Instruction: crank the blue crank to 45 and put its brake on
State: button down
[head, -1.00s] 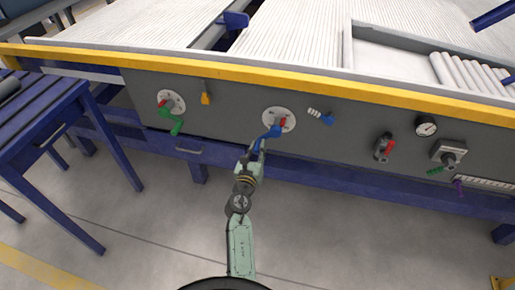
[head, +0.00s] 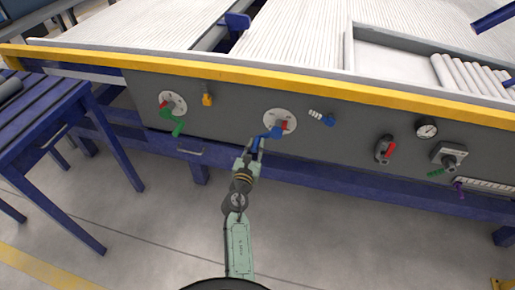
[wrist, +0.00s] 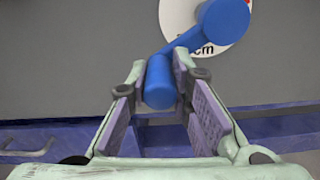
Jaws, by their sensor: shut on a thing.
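The blue crank (head: 274,133) is on a round white dial (head: 271,115) with a red mark on the grey panel. In the head view its arm points left and down from the hub. In the wrist view its handle (wrist: 160,84) points toward me, between the fingers of my gripper (wrist: 159,92). In the head view my gripper (head: 255,147) is shut on this handle, below left of the dial. The dial scale is too small to read, and the crank partly covers it. A blue lever (head: 328,119) with a white striped piece (head: 315,114) is right of the dial.
A green crank (head: 174,119) and an orange lever (head: 207,99) are at the left. A red-handled valve (head: 384,149), a gauge (head: 427,128) and a grey box (head: 450,154) are at the right. A yellow rail (head: 300,86) runs above the panel.

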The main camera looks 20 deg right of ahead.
jog(key=m, duration=0.1)
jog(key=r+m, duration=0.1)
jog(key=a+r+m, duration=0.1)
jog(key=shift+w+r+m+p, duration=0.2)
jog(key=shift+w+m+p, duration=0.1)
jog(key=shift+m, duration=0.1)
notch_tip(320, 180, up, 3)
jog(key=m, duration=0.4)
jog(key=shift+d+m+p, duration=0.1)
jog(key=shift+m+p, duration=0.2)
jog(key=m, duration=0.1)
jog(key=r+m, duration=0.2)
jog(key=shift+s+d, duration=0.25)
jog(key=shift+d, duration=0.05)
jog(key=shift+s+d+r+m+p, duration=0.25)
jog(key=shift+r+m, duration=0.2)
jog(key=shift+m, duration=0.5)
jog(key=shift+s+d+r+m+p, duration=0.1)
jog(key=shift+d+r+m, duration=0.3)
jog(key=shift+m, duration=0.55)
jog(key=c, duration=1.4)
grip_release()
jog(key=shift+c, duration=0.2)
jog(key=shift+s+a, duration=0.1)
jog(key=v, duration=1.2)
